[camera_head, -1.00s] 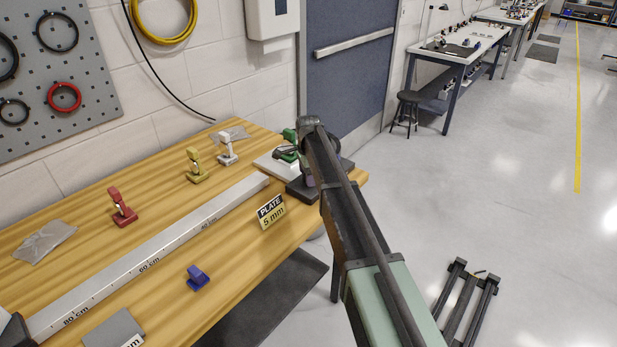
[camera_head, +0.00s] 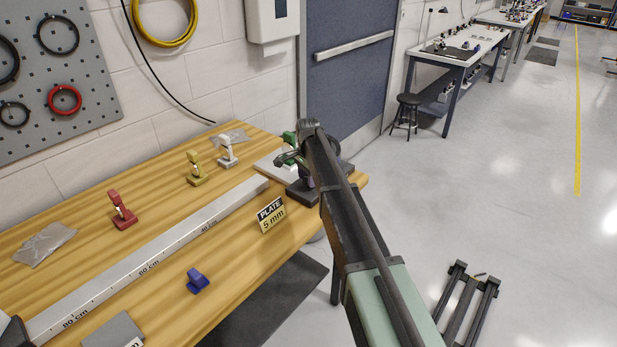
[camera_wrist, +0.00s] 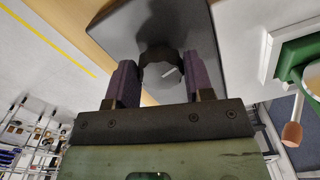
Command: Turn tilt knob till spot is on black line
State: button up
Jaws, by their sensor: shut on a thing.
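In the wrist view, my gripper (camera_wrist: 161,82) has its two purple-padded fingers on either side of a dark round knob (camera_wrist: 158,58) with a pale mark on its face. The fingers are shut on this knob. Behind it is the dark fixture block (camera_wrist: 115,28) that carries it. In the head view, the fixture's dark base (camera_head: 300,192) stands at the far right end of the table, and my arm hides most of the gripper and the knob. I cannot see the light spot or the black line in either view.
A long metal rail (camera_head: 150,262) marked in centimetres runs along the wooden table (camera_head: 70,215). A red holder (camera_head: 121,210), a yellow holder (camera_head: 196,168) and a blue holder (camera_head: 197,281) stand near it. A "PLATE 5 mm" sign (camera_head: 271,214) is at the front edge. A green clamp (camera_wrist: 298,55) is close to my gripper.

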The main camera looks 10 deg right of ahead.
jog(key=n, duration=0.5)
jog(key=shift+s+n, duration=0.1)
jog(key=shift+n, duration=0.2)
jog(key=n, duration=0.4)
jog(key=shift+d+n, duration=0.1)
jog(key=shift+n, duration=0.2)
jog(key=n, duration=0.5)
jog(key=shift+d, duration=0.1)
jog(key=n, duration=0.5)
jog(key=shift+n, duration=0.3)
jog(key=o, duration=0.9)
jog(key=shift+o, duration=0.2)
